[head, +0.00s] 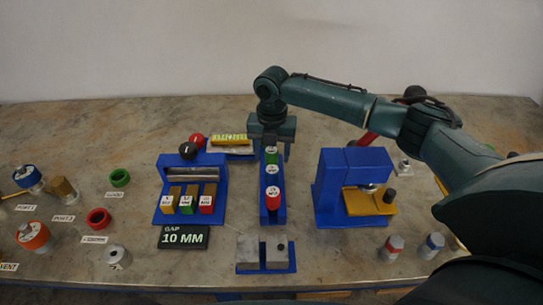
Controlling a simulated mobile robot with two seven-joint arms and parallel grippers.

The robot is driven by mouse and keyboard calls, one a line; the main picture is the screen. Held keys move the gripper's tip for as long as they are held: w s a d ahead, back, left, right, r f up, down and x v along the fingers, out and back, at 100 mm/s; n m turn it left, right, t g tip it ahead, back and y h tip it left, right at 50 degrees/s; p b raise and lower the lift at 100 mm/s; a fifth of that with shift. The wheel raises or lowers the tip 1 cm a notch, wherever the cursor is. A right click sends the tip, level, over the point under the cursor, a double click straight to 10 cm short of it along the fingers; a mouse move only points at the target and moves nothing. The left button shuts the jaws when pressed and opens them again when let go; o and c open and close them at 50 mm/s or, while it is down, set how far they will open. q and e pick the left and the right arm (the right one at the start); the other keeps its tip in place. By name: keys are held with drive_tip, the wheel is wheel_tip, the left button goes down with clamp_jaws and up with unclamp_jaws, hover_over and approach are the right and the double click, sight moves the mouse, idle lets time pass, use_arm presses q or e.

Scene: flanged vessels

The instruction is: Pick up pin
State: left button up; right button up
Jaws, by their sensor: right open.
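A blue rack (264,215) stands near the middle of the table and holds a row of small labelled pieces, which look like pins. The front one is a red pin (273,198) with a white label. My left gripper is not in view.
A blue block holder (163,213) stands left of the rack, with a "10 MM" display (184,238) before it. A blue press (327,190) stands close on the right. A blue base with grey blocks (265,268) lies in front. Flanged vessels (33,236) are far left.

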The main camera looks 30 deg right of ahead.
drive_tip(key=shift+c, duration=0.4)
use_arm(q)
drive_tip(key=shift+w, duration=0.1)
use_arm(e)
drive_tip(key=c, duration=1)
drive_tip(key=shift+r, duration=0.1)
drive_tip(key=shift+c, duration=0.2)
